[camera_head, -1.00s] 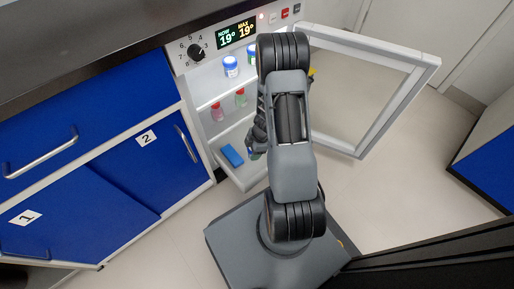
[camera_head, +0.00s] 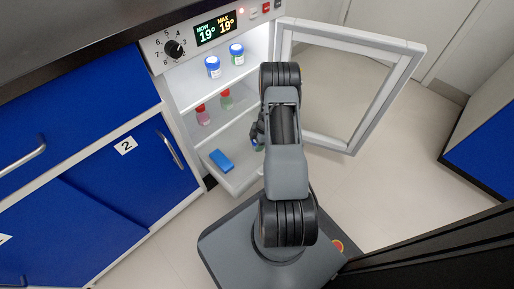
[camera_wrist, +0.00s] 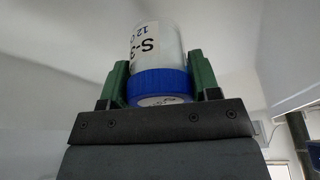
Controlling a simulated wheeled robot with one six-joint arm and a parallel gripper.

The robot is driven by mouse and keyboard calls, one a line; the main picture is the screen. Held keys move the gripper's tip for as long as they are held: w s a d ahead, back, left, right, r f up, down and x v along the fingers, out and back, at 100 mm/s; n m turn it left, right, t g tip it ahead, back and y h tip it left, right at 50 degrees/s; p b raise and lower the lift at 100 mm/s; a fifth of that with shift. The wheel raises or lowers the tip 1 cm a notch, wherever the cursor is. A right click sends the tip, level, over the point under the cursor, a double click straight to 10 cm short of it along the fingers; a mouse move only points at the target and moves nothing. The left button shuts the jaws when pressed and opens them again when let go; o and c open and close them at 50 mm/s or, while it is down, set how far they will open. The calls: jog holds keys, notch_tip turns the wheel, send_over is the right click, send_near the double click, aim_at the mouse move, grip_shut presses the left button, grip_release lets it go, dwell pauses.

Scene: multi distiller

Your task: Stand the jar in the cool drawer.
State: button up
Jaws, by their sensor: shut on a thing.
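In the head view my gripper (camera_head: 257,137) is in front of the open cool cabinet, partly hidden by my arm, and the jar is mostly hidden. A low white drawer (camera_head: 238,184) sits at the bottom of the cabinet, with a blue block (camera_head: 221,160) at its left; my arm covers its right part.
The glass door (camera_head: 349,142) stands open to the right. Two blue-lidded jars (camera_head: 213,68) (camera_head: 237,54) stand on the top shelf. Blue cupboards (camera_head: 110,195) line the left.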

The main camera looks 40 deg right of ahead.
jog(key=shift+d+f+b, duration=0.1)
jog(key=shift+f+b, duration=0.45)
jog(key=shift+f, duration=1.1)
jog(key=o, duration=1)
jog(key=shift+f, duration=0.15)
jog(key=shift+o, duration=0.2)
